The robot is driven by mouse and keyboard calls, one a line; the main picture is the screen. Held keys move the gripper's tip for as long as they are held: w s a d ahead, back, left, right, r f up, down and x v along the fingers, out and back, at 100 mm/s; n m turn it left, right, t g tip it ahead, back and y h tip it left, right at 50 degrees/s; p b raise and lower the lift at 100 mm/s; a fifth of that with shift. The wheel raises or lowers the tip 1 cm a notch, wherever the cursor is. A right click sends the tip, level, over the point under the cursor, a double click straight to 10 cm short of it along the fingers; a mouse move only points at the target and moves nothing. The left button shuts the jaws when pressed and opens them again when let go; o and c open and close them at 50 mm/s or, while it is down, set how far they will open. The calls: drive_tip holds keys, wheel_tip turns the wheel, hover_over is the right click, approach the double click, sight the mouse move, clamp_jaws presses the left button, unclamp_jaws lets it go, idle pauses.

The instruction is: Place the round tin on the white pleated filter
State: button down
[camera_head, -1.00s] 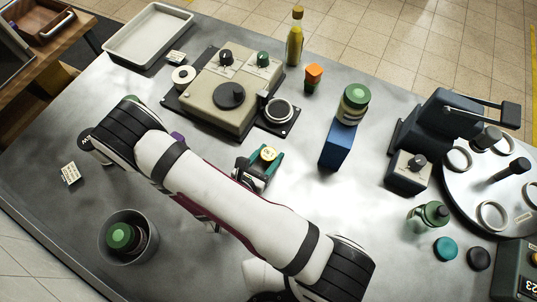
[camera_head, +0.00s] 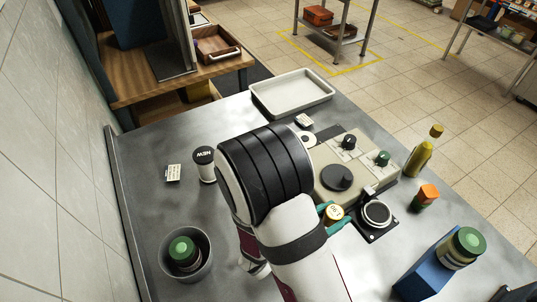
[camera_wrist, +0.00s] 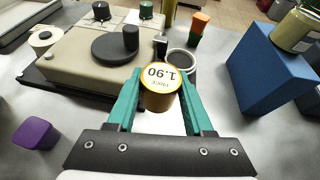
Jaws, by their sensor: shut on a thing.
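My gripper (camera_wrist: 160,97) is shut on the round tin (camera_wrist: 160,88), which has gold sides and a pale top label reading 1.90. In the head view the tin (camera_head: 333,213) shows between the teal fingers, just in front of the beige machine. A short white ring with a central hole (camera_head: 305,138) stands at the machine's far left corner and also shows in the wrist view (camera_wrist: 41,38). It may be the white pleated filter, but I cannot make out pleats. The tin is well apart from it. My arm hides part of the table.
The beige machine (camera_head: 330,180) has knobs and a raised dark disc. Beside it is a round metal-rimmed holder (camera_head: 377,213). A blue block (camera_wrist: 262,70) stands right, a purple block (camera_wrist: 35,134) left. A grey bin (camera_head: 187,257) holds a green-lidded jar. A white tray (camera_head: 292,92) lies behind.

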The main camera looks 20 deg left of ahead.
drive_tip(key=w+a+r+n+t+y, duration=0.1)
drive_tip(key=w+a+r+n+y, duration=0.25)
drive_tip(key=a, duration=0.55)
drive_tip(key=w+a+r+n+t+y, duration=0.1)
drive_tip(key=w+a+r+n+y, duration=0.2)
drive_tip(key=w+a+r, duration=0.35)
drive_tip(key=w+a+r+n+t+y, duration=0.1)
drive_tip(key=w+a+r+n+y, duration=0.25)
drive_tip(key=a, duration=0.65)
hover_over(204, 153)
drive_tip(key=shift+m+g, duration=0.3)
drive_tip(key=shift+m, duration=0.1)
wheel_tip(204, 153, down, 8)
drive_tip(key=shift+s+r, duration=0.1)
drive_tip(key=shift+f, duration=2)
drive_tip(key=shift+f, duration=0.1)
drive_tip(key=shift+c, duration=1.4)
unclamp_jaws()
